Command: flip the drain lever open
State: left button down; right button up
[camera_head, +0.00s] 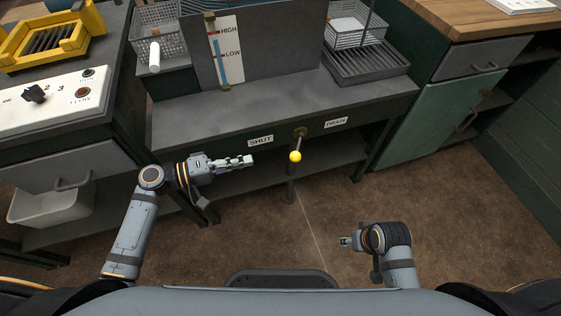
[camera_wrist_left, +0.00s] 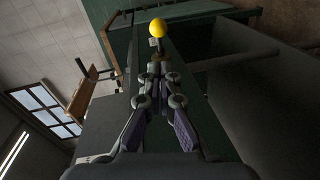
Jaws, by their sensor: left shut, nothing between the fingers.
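The drain lever (camera_head: 300,135) is on the front edge of the dark workbench, between the SHUT label (camera_head: 261,141) and the DRAIN label (camera_head: 336,122). It ends in a yellow ball knob (camera_head: 295,156). The knob also shows in the left wrist view (camera_wrist_left: 158,28), beyond the fingertips. My left gripper (camera_head: 249,160) is shut and empty, to the left of the knob and apart from it, below the SHUT label. My right gripper (camera_head: 344,241) is low over the floor at the right, away from the lever; its fingers are too small to read.
A level gauge marked HIGH and LOW (camera_head: 226,52) stands on the workbench (camera_head: 280,109). A control panel (camera_head: 60,98) is at the left and a green cabinet (camera_head: 437,115) at the right. The floor (camera_head: 310,220) in front of the bench is clear.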

pick_arm(q)
jog(key=shift+r, duration=0.15)
pick_arm(e)
jog(key=shift+r, duration=0.1)
pick_arm(q)
jog(key=shift+d, duration=0.15)
jog(key=b, duration=0.1)
send_near(298, 147)
jog(key=x, duration=0.3)
jog(key=shift+s+d+f, duration=0.15)
jog(key=shift+d+f, duration=0.15)
jog(key=shift+d, duration=0.1)
pick_arm(e)
jog(key=shift+w+a+f+t, duration=0.15)
jog(key=shift+f+t, duration=0.05)
jog(key=shift+f, duration=0.25)
jog(key=shift+w+a+f+t, duration=0.15)
jog(key=shift+f+t, duration=0.05)
jog(key=shift+f, duration=0.2)
